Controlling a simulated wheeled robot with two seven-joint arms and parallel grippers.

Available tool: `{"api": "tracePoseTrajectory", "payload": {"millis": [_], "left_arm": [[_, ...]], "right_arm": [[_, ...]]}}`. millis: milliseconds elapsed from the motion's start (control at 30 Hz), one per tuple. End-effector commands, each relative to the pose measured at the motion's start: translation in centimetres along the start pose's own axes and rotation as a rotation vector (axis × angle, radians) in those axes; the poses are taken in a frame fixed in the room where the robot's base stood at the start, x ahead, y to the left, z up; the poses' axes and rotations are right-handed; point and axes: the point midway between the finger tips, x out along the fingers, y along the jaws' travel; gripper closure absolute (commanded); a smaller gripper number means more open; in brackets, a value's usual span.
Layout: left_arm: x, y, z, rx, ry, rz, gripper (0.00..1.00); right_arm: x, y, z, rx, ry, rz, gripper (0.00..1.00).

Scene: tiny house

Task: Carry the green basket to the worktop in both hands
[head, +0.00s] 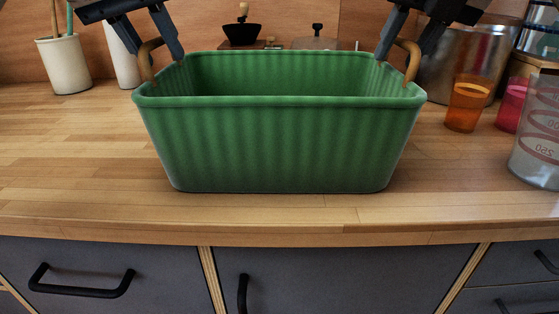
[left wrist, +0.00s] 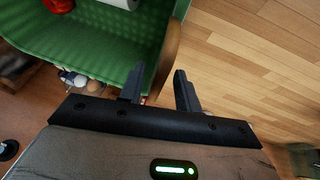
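The green basket (head: 280,145) sits upright on the wooden worktop (head: 70,150), in the middle of the head view. It has a brown handle at each end, the left one (head: 147,62) and the right one (head: 412,62). My left gripper (head: 157,54) is open, its fingers on either side of the left handle with gaps showing. In the left wrist view its fingers (left wrist: 158,88) are apart, close to the brown handle (left wrist: 168,55). My right gripper (head: 405,54) is open around the right handle in the same way. Contact with the handles cannot be told.
In the left wrist view, a red thing (left wrist: 58,5) and a white thing (left wrist: 122,3) lie in the basket. An orange cup (head: 466,106), a pink cup (head: 511,104) and a clear measuring jug (head: 538,150) stand on the right. A cream pot (head: 64,65) stands back left. The left worktop is clear.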

Motion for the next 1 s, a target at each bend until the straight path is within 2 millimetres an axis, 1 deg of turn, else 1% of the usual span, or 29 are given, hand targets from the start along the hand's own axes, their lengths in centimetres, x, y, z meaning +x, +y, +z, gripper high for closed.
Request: {"api": "tracePoseTrajectory", "payload": {"millis": [267,367,467,700,800,900,1000], "left_arm": [[-0.2,0.1,0.0,0.003,0.001,0.002,0.67],[-0.9,0.2,-0.1,0.003,0.003,0.003,0.67],[-2.5,0.2,-0.1,0.003,0.004,0.003,0.67],[-7.8,0.1,-0.1,-0.001,0.008,0.001,0.67],[-9.7,0.1,-0.1,0.0,0.006,0.001,0.67],[-10.9,0.1,0.0,0.001,0.003,0.001,0.67],[-11.8,0.1,0.0,0.001,0.002,0.001,0.67]], "right_arm": [[-0.1,0.1,0.0,-0.003,0.0,0.002,0.68],[-0.1,0.2,0.0,-0.004,0.0,0.003,0.68],[-0.1,0.2,0.0,-0.004,0.0,0.003,0.68],[-0.1,0.2,0.0,-0.004,0.0,0.003,0.68],[-0.1,0.2,0.0,-0.004,0.0,0.003,0.68],[-0.1,0.2,0.0,-0.004,0.0,0.003,0.68],[-0.1,0.2,0.0,-0.004,0.0,0.003,0.68]]}}
